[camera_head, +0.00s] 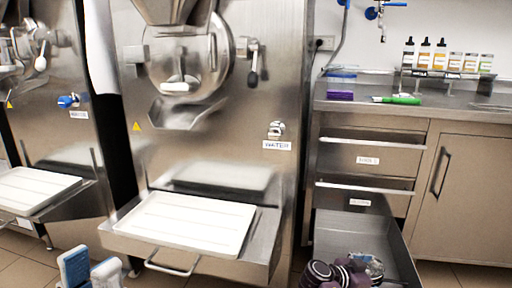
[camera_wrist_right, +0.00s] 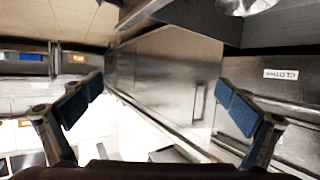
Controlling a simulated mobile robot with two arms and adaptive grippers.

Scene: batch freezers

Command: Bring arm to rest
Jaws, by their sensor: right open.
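My left gripper (camera_head: 91,268) shows at the bottom left of the head view, low in front of the freezer. Its two blue-padded fingers stand apart with nothing visible between them. My right gripper (camera_wrist_right: 158,90) is open and empty in its wrist view, with a blue-padded finger on each side. Metal cabinet surfaces and a drawer front with a label reading CLOTHS (camera_wrist_right: 281,74) lie beyond it. In the head view, dark purple rounded parts at the bottom, over the open drawer, look like my right arm; its fingers cannot be made out there.
A steel batch freezer (camera_head: 214,183) labelled WATER has a white tray (camera_head: 190,222) on its front shelf. Another freezer (camera_head: 60,140) stands left. The lower drawer (camera_head: 392,240) is pulled out on the right. The counter (camera_head: 440,109) holds several bottles and a green-handled tool (camera_head: 402,99).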

